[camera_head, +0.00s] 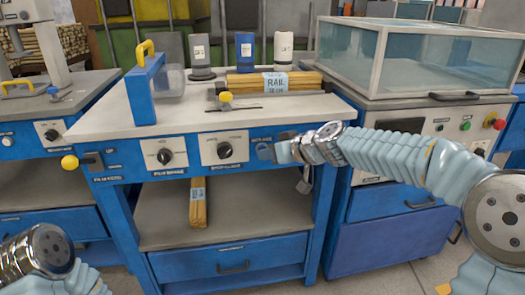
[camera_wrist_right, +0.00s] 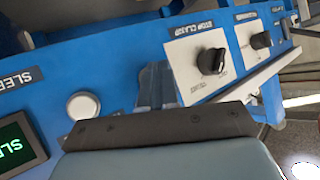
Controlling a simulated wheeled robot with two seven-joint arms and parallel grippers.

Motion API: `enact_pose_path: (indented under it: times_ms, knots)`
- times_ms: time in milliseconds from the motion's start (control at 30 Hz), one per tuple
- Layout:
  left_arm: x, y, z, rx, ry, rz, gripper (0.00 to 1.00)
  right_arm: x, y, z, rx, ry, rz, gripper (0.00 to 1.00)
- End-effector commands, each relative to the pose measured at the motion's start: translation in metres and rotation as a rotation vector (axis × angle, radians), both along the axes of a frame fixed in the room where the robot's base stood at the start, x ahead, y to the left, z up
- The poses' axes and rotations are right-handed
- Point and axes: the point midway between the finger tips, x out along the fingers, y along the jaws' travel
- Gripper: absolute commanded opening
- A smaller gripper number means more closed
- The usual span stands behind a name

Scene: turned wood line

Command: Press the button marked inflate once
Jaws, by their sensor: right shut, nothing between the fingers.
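A round white button (camera_wrist_right: 83,105) sits on the blue front panel in the right wrist view, between a cut-off label starting "SLEE" (camera_wrist_right: 20,78) and my right gripper. No marking "inflate" is legible in either view. In the head view this button cannot be made out; my right gripper and wrist cover that part of the panel. My right gripper (camera_head: 268,151) is at the right end of the middle bench's front panel. It is shut and empty, its fingers (camera_wrist_right: 155,86) beside the button and apart from it in the picture. My left gripper is out of view.
Two black knobs on white plates, one marked "STOP CLAMP" (camera_wrist_right: 211,61), lie along the panel. A lit green display (camera_wrist_right: 20,143) is near the button. A padlock (camera_head: 305,180) hangs below my right wrist. A glass-sided tank (camera_head: 385,58) stands at right.

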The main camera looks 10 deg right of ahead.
Motion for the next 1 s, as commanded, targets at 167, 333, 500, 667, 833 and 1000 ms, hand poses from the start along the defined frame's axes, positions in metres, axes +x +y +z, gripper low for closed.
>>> enact_pose_path:
  times_ms: [167, 333, 500, 667, 833, 1000]
  knots:
    - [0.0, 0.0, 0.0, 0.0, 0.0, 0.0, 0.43, 0.001, 0.0, 0.001, 0.0, -0.001, -0.001, 0.0]
    - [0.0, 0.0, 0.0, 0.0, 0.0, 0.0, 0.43, 0.001, 0.0, 0.001, 0.0, -0.001, -0.001, 0.0]
    - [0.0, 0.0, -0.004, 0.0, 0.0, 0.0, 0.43, -0.002, 0.0, -0.001, -0.001, -0.001, -0.001, 0.0]
    - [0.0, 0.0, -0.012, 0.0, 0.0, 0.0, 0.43, -0.01, 0.0, -0.001, -0.001, -0.003, 0.0, 0.0]
    - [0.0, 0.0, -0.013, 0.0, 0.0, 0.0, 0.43, -0.015, 0.0, 0.0, 0.0, -0.001, 0.0, 0.0]
    - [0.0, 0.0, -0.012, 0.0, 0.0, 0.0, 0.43, -0.015, 0.0, 0.0, -0.001, -0.001, 0.0, 0.0]
